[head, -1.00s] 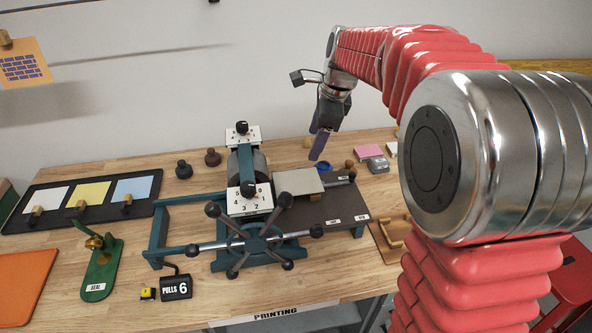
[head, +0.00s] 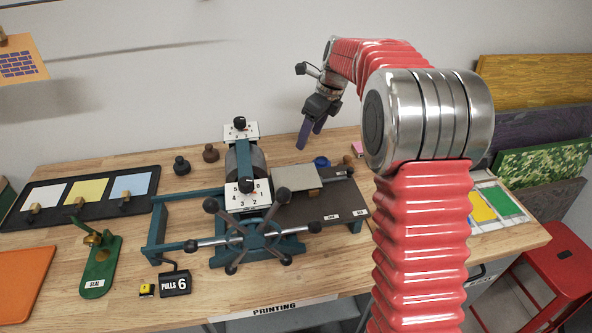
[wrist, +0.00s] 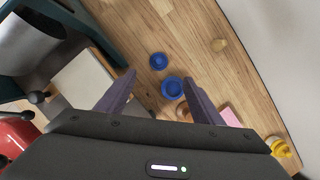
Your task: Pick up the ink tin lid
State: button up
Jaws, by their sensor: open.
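Two round blue pieces lie on the wooden table in the wrist view: a smaller one (wrist: 158,61) and a larger one (wrist: 172,88) with a raised rim and darker middle. One is likely the ink tin lid, but I cannot tell which for certain. In the head view one blue piece (head: 321,162) shows behind the press bed. My gripper (head: 309,142) is open and empty above the table's back, fingers pointing down. In the wrist view the fingertips (wrist: 158,77) lie either side of the blue pieces, apart from them.
The press (head: 246,165) with its spoked handle stands left of the gripper, its grey plate (head: 296,179) close by. The wall is close behind.

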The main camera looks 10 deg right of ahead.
jog(key=x, duration=0.8)
jog(key=shift+f, duration=0.25)
jog(key=shift+x, duration=2.65)
jog(key=shift+s, duration=0.15)
jog(key=c, duration=1.1)
